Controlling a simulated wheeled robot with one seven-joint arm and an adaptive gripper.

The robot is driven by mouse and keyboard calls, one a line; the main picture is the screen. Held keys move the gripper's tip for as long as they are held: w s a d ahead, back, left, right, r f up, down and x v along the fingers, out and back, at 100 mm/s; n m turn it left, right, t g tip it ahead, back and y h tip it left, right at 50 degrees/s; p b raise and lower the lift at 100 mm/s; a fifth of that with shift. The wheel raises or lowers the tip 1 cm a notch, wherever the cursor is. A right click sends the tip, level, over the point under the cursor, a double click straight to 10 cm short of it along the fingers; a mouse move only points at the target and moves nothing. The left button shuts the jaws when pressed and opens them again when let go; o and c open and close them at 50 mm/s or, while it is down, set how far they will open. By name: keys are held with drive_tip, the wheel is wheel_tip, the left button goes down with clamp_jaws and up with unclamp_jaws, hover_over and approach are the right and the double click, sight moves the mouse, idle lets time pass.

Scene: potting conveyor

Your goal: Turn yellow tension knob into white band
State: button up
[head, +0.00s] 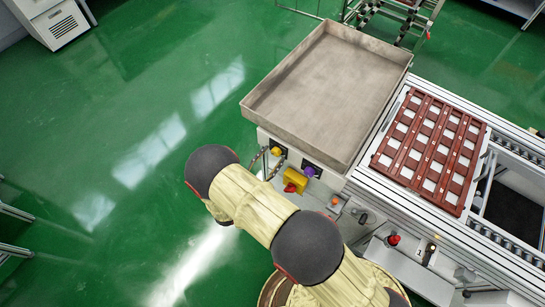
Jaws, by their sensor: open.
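A small yellow knob (277,152) sits on a dark square plate on the front panel of the conveyor (360,185), below the tray's near edge. I take it for the tension knob. It is too small to read its angle, and I cannot make out a white band around it. My arm bends across the lower middle, just left of and below the knob. My gripper does not show in the head view, so its place relative to the knob cannot be seen.
A purple knob (309,171), a yellow box (296,176) and a red knob (290,188) lie close beside it. A large empty grey tray (330,85) stands above the panel. A brown slatted grid (430,150) lies on the conveyor. Green floor (100,120) is clear at left.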

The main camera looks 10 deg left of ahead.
drive_tip(key=shift+w+d, duration=0.2)
drive_tip(key=shift+w, duration=0.2)
drive_tip(key=c, duration=1.2)
drive_tip(key=shift+o, duration=0.2)
